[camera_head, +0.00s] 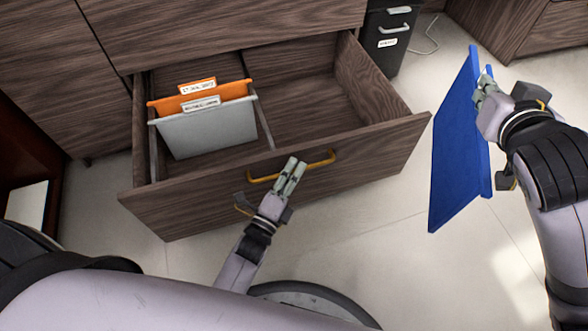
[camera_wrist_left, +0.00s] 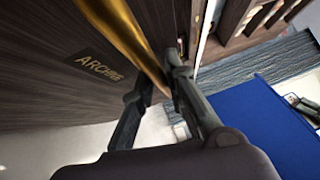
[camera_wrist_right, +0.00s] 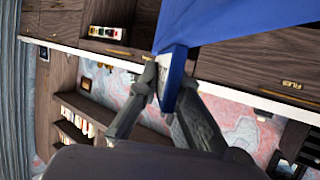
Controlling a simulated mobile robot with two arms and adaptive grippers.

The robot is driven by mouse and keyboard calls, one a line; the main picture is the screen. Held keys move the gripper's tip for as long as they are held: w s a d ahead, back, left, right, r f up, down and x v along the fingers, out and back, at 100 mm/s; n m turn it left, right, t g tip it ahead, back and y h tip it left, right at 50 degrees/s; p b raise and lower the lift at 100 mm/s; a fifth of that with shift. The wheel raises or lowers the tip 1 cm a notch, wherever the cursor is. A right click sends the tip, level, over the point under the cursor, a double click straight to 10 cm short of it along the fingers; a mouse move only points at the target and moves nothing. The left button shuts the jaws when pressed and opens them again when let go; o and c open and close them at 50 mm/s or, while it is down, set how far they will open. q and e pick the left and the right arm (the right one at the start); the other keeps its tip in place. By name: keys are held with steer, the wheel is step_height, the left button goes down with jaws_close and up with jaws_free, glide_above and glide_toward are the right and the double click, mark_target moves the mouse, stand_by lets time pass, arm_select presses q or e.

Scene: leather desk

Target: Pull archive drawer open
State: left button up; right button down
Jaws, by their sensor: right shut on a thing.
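The archive drawer (camera_head: 370,160) stands pulled well out of the dark wood cabinet, with its inside visible. Its front carries a brass bar handle (camera_head: 325,159). The handle also shows in the left wrist view (camera_wrist_left: 138,38), beside an "ARCHIVE" label (camera_wrist_left: 100,66). My left gripper (camera_head: 291,177) is at the handle, its fingers apart on either side of the bar; contact is not clear. My right gripper (camera_head: 484,92) is shut on a blue folder (camera_head: 455,145), held upright to the right of the drawer. The folder also shows between the fingers in the right wrist view (camera_wrist_right: 172,55).
Orange and grey hanging folders (camera_head: 205,128) stand in the drawer's left part; its right part is empty. A dark bin-like unit (camera_head: 385,45) stands behind right. Pale floor lies clear between the drawer and the folder. Another wood cabinet (camera_head: 548,30) is at the upper right.

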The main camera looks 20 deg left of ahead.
arm_select(q)
steer(key=o, duration=0.4)
steer(key=shift+c, duration=0.2)
steer(key=v, duration=1.2)
